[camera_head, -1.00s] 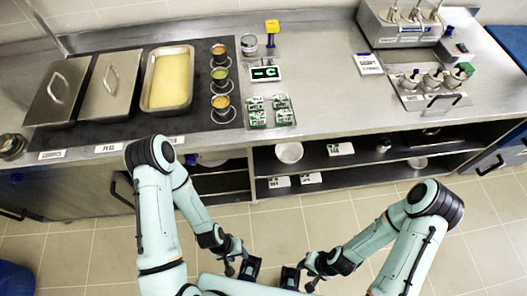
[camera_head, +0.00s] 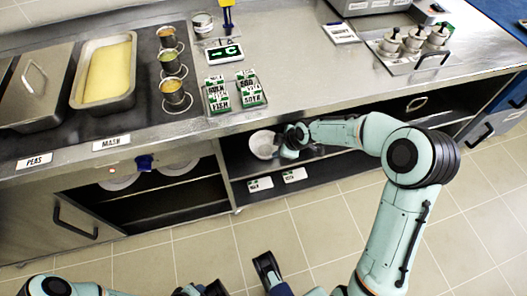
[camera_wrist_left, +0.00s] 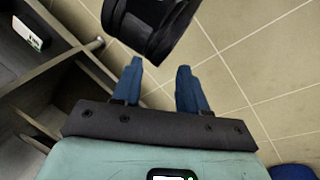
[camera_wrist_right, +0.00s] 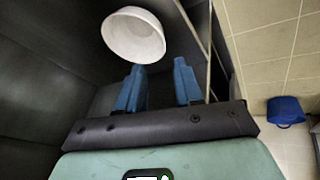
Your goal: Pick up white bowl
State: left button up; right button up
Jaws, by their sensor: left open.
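The white bowl (camera_head: 264,144) stands on the upper shelf under the counter. It also shows in the right wrist view (camera_wrist_right: 133,35), just beyond the fingertips and off to the left. My right gripper (camera_head: 291,141) is at the shelf, close to the right side of the bowl. In its wrist view its two blue fingers (camera_wrist_right: 159,66) are apart, with nothing between them; whether one touches the bowl I cannot tell. My left gripper (camera_wrist_left: 158,66) is open and empty in its wrist view, over the floor; in the head view it is low at the bottom edge.
The counter edge overhangs the shelf. The lower shelf holds white-and-green labels (camera_head: 261,184). White round dishes (camera_head: 172,168) sit under the counter further left. On top are a pan of yellow food (camera_head: 107,72) and several small cups. A blue bin (camera_wrist_right: 285,110) stands on the floor.

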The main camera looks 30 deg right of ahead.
jog(key=b, duration=0.3)
send_over(265, 158)
jog(key=s+d, duration=0.1)
jog(key=s, duration=0.1)
notch_tip(265, 158, down, 7)
pick_arm(q)
jog(key=w+a+f+t, duration=0.1)
jog(key=w+a+f, duration=0.2)
jog(key=w+f, duration=0.1)
pick_arm(e)
jog(key=b+x, duration=0.1)
jog(key=x, duration=0.1)
jog(key=b+x, duration=0.1)
jog(key=x, duration=0.1)
jog(key=shift+a+f+b, duration=0.25)
jog(key=shift+a+b, duration=0.05)
jog(key=shift+b, duration=0.05)
jog(key=shift+w+f, duration=0.25)
pick_arm(q)
jog(key=s+f+g, duration=0.1)
jog(key=s+f, duration=0.3)
jog(key=s, duration=0.1)
jog(key=shift+s+a+f+n+g+y, duration=0.2)
jog(key=shift+f+n+g+y, duration=0.1)
jog(key=shift+f+n+g, duration=0.1)
pick_arm(e)
grip_shut()
jog(key=shift+r, duration=0.1)
